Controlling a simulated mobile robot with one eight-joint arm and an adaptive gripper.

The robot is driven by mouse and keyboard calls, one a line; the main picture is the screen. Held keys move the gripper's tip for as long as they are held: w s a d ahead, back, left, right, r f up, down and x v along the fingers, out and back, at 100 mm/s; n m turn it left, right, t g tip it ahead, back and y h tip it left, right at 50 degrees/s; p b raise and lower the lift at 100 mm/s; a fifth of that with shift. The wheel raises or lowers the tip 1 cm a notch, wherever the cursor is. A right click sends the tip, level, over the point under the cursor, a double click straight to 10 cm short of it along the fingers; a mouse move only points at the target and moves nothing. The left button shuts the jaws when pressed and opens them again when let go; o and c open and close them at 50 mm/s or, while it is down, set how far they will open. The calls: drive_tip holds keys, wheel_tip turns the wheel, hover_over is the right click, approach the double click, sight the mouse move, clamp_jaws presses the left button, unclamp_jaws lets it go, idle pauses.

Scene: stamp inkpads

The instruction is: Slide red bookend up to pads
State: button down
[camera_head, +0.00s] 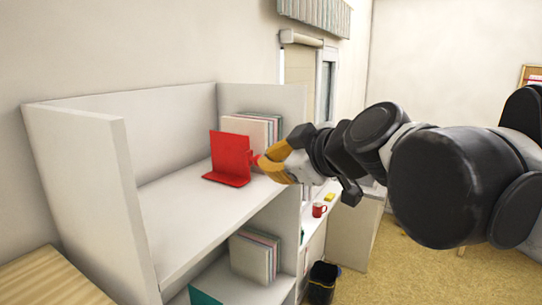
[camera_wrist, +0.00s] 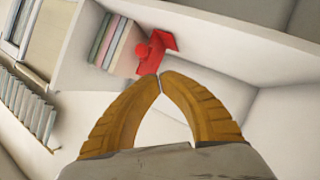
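The red bookend (camera_head: 228,154) stands upright on the upper shelf, its flat foot on the board and a small red knob on its right side. It also shows in the wrist view (camera_wrist: 153,60), just beyond my fingertips. The pads (camera_head: 269,120) stand upright in a row behind and to the right of it, and show in the wrist view (camera_wrist: 108,40). I cannot tell how wide the gap between bookend and pads is. My gripper (camera_head: 262,164) has yellow fingers whose tips meet in the wrist view (camera_wrist: 160,79), close to the knob. I see nothing between them.
The upper shelf (camera_head: 170,215) is bare left of the bookend. White side panels (camera_head: 80,190) close it at both ends. A lower shelf holds more upright pads (camera_head: 254,256). A red mug (camera_head: 319,210) and a dark bin (camera_head: 322,283) are at the right.

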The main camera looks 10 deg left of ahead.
drive_tip(key=s+r+n, duration=0.2)
drive_tip(key=n, duration=0.3)
drive_tip(key=n+t+p, duration=0.1)
drive_tip(key=p, duration=0.2)
approach(248, 156)
drive_tip(key=x, duration=0.5)
drive_tip(key=shift+a+r, duration=0.15)
drive_tip(key=shift+a, duration=0.3)
drive_tip(key=shift+w+d+f, duration=0.1)
drive_tip(key=shift+w+f, duration=0.15)
drive_tip(key=shift+w, duration=0.15)
drive_tip(key=w, duration=0.1)
drive_tip(key=w+d, duration=0.1)
drive_tip(key=w, duration=0.1)
drive_tip(key=w+d+b, duration=0.1)
drive_tip(key=shift+w, duration=0.4)
drive_tip(key=shift+s, duration=0.15)
